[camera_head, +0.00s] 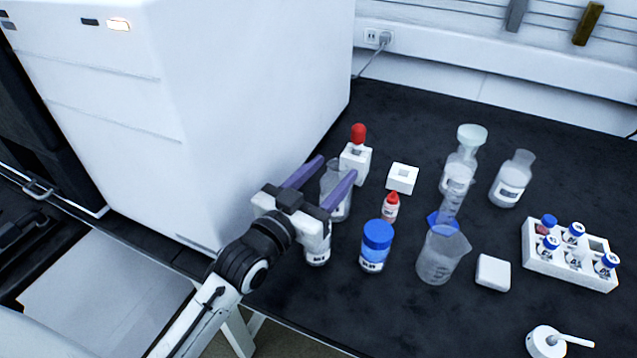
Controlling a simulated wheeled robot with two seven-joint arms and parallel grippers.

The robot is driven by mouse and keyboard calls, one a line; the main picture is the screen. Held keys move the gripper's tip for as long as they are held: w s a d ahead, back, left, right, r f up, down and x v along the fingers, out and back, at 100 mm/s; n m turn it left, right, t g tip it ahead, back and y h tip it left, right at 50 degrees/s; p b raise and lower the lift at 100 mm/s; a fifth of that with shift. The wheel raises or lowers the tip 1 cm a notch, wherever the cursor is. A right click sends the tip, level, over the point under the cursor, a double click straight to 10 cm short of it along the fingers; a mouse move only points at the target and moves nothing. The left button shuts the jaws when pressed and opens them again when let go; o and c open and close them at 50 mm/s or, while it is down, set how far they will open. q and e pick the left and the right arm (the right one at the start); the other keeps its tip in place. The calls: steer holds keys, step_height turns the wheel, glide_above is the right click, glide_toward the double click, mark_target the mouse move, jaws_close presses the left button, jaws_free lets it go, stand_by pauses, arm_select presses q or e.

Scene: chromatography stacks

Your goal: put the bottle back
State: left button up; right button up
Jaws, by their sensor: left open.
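My left gripper (335,170) reaches in from the lower left over the black bench, its two purple fingers open. A clear glass bottle (338,203) stands upright below and between the fingers, partly covered by them; I cannot tell whether they touch it. Another bottle with a white label (317,256) stands under the gripper body, its top hidden. A blue-capped bottle (375,247) stands just right of the gripper. Which bottle the task means is not clear from this view. My right gripper is not in view.
A large white instrument (215,110) stands left. Right of the gripper are a small red-capped bottle (390,207), a beaker (440,255), a white square holder (402,178), glass bottles (511,180) and a vial rack (570,262).

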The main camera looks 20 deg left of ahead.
arm_select(q)
steer(key=s+a, duration=0.2)
steer(key=s, duration=0.9)
steer(key=shift+s+a, duration=0.2)
steer(key=shift+s, duration=0.2)
